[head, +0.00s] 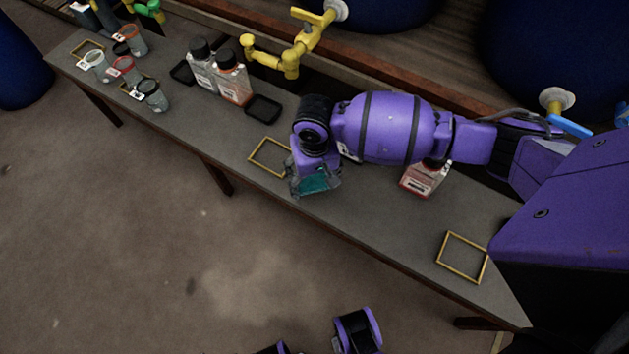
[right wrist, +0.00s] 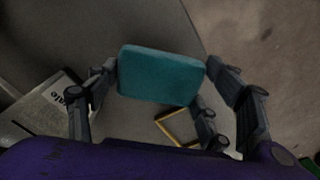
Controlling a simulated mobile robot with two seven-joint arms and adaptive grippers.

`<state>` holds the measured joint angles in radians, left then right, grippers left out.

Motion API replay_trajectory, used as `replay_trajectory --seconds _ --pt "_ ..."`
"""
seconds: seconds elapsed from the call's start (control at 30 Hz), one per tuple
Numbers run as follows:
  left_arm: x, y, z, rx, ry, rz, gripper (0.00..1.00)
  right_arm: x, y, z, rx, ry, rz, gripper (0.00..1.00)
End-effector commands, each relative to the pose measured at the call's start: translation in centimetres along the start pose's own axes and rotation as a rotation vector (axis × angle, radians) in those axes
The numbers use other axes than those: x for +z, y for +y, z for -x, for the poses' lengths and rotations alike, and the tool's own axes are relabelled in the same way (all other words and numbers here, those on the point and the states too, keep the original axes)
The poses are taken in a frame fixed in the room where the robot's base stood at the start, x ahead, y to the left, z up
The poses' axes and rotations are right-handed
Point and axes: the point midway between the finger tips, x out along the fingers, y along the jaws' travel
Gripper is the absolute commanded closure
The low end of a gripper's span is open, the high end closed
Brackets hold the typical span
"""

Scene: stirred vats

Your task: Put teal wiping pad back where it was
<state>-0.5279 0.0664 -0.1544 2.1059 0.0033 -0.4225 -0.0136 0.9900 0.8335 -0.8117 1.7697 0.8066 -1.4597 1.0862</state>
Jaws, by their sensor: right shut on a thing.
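The teal wiping pad (head: 315,180) is held in my right gripper (head: 314,184) above the grey table, near its front edge. In the right wrist view the pad (right wrist: 160,75) is a flat rounded block, with the fingers of my right gripper (right wrist: 160,80) shut on its two sides. A yellow square outline (head: 252,151) lies on the table just left of the gripper, and its inside looks bare. Another yellow outline (head: 443,246) lies empty at the right end of the table.
A bottle with reddish contents (head: 424,178) stands behind and right of the gripper. Two capped bottles (head: 233,84), dark trays (head: 263,109) and several cups (head: 152,96) stand at the left. A yellow tap (head: 291,62) overhangs the back. The table between the right outline and gripper is clear.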

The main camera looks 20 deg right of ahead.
Motion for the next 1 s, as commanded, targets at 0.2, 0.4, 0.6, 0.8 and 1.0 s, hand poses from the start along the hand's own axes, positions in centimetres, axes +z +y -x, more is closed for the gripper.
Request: replay_trajectory --seconds 0.2,0.4,0.6,0.8,1.0 --pt "1.5 -0.1 -0.7 -0.003 -0.021 0.008 0.59 -0.3 0.1 -3.3 0.002 -0.001 0.0 0.51" --pt "1.9 -0.2 -0.5 -0.006 -0.03 0.012 0.59 -0.4 0.1 -3.4 0.001 0.002 0.0 0.51" --pt "1.9 -0.2 -0.3 -0.007 -0.03 0.012 0.59 -0.4 0.1 -3.7 0.002 0.001 -0.002 0.51" --pt "1.7 -0.2 -0.5 -0.006 -0.026 0.011 0.59 -0.3 0.1 -3.7 0.002 0.001 -0.001 0.08" --pt "1.2 -0.1 -0.8 -0.004 -0.016 0.009 0.59 -0.3 0.1 -3.7 0.002 0.001 -0.001 0.08"
